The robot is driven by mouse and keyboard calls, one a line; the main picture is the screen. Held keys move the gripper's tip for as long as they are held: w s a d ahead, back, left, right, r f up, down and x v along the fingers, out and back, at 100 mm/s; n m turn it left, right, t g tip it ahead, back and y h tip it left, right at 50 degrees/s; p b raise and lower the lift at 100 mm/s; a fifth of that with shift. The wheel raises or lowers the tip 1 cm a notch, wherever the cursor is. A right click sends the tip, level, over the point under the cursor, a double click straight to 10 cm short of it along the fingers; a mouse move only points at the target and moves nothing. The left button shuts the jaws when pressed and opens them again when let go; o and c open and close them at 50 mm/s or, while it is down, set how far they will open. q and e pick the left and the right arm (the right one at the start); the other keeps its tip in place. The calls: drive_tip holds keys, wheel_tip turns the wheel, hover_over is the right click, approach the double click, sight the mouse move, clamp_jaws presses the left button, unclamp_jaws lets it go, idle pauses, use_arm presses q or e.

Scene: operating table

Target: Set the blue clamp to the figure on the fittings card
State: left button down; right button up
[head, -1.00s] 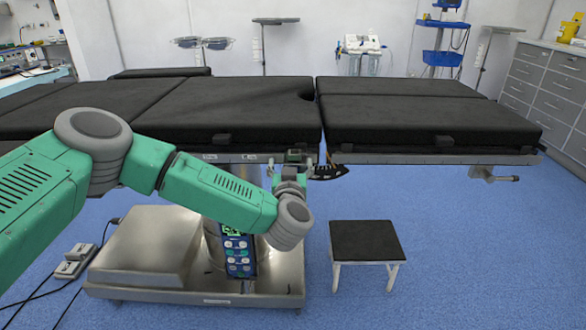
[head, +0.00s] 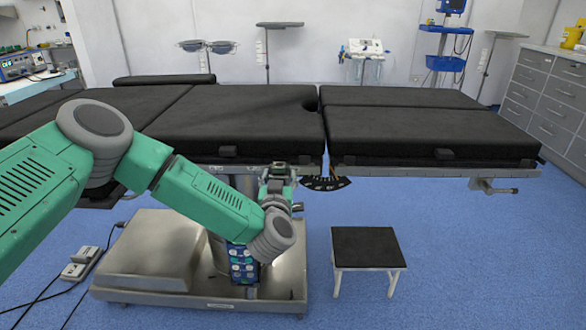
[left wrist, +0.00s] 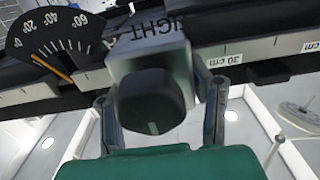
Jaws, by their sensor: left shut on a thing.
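My left gripper (head: 279,174) is at the table's side rail, left of a black fan-shaped dial (head: 326,184). In the left wrist view its two fingers (left wrist: 160,108) stand either side of a black knob (left wrist: 150,100) on a grey metal block (left wrist: 150,50), shut on the knob. The block bears lettering, partly cut off, reading "IGHT". The dial (left wrist: 52,38) shows 0°, 20°, 40° and 60°, with an orange pointer near its low end. No blue clamp or fittings card can be made out. My right gripper is not in view.
The black-padded operating table (head: 250,115) spans the view. Its rail (left wrist: 255,50) carries a "30 cm" mark. A hand control (head: 242,268) hangs behind my left wrist. A stool (head: 366,248) stands on the floor at right, with open blue floor around it.

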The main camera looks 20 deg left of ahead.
sight(216, 170)
use_arm(q)
drive_tip(key=s+a+p, duration=0.1)
drive_tip(key=a, duration=0.4)
drive_tip(key=s+a+p, duration=0.1)
drive_tip(key=a+p, duration=0.1)
drive_tip(key=a, duration=0.3)
drive_tip(key=s+a+p, duration=0.2)
drive_tip(key=a, duration=0.3)
drive_tip(key=shift+s+a+r, duration=0.1)
drive_tip(key=shift+a, duration=0.05)
drive_tip(key=shift+s+a+p, duration=0.15)
drive_tip(key=shift+a+p, duration=0.2)
drive_tip(key=shift+a, duration=0.05)
drive_tip(key=c, duration=0.8)
unclamp_jaws()
drive_tip(key=shift+c, duration=0.2)
drive_tip(key=shift+o, duration=0.4)
drive_tip(key=shift+a, duration=0.1)
